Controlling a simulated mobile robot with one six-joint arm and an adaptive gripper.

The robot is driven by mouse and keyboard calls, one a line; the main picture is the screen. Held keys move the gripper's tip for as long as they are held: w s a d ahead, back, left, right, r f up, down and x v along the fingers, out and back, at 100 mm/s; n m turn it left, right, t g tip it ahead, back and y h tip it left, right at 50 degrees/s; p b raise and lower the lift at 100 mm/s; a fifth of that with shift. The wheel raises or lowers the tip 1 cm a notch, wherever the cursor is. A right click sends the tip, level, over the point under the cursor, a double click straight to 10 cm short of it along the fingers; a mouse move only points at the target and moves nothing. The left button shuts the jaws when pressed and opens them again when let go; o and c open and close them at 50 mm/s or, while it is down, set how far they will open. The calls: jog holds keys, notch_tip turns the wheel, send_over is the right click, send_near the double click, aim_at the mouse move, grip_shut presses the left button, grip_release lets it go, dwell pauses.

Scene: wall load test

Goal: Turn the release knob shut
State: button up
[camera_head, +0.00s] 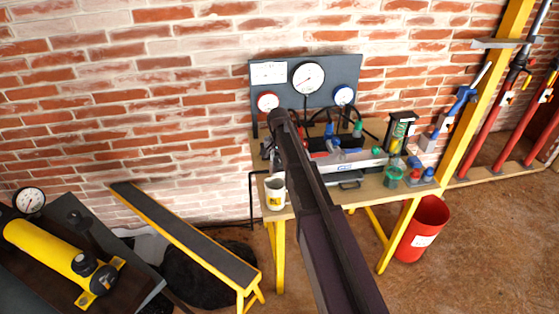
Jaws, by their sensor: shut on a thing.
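A yellow hydraulic cylinder or pump body (42,248) lies on a dark bench at the lower left. A black knob-like part (82,263) sits at its right end, and another dark round fitting (74,216) stands behind it. Neither can be told for sure as the release knob. A round gauge (29,200) stands at the body's far left. My dark arm runs from the bottom edge up to the workbench. I cannot make out my gripper or its fingers; they do not show apart from the arm.
A wooden workbench (335,197) with tools, a mug (275,193) and a gauge board (330,72) stands against the brick wall. My arm covers part of it. A narrow bench (185,234) stands left of it, a red bucket (424,230) right. The lower-right floor is clear.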

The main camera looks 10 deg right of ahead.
jog(key=shift+s+m, duration=0.1)
jog(key=shift+m, duration=0.3)
jog(key=o, duration=1.1)
jog(key=shift+o, duration=0.2)
jog(key=shift+n, duration=0.5)
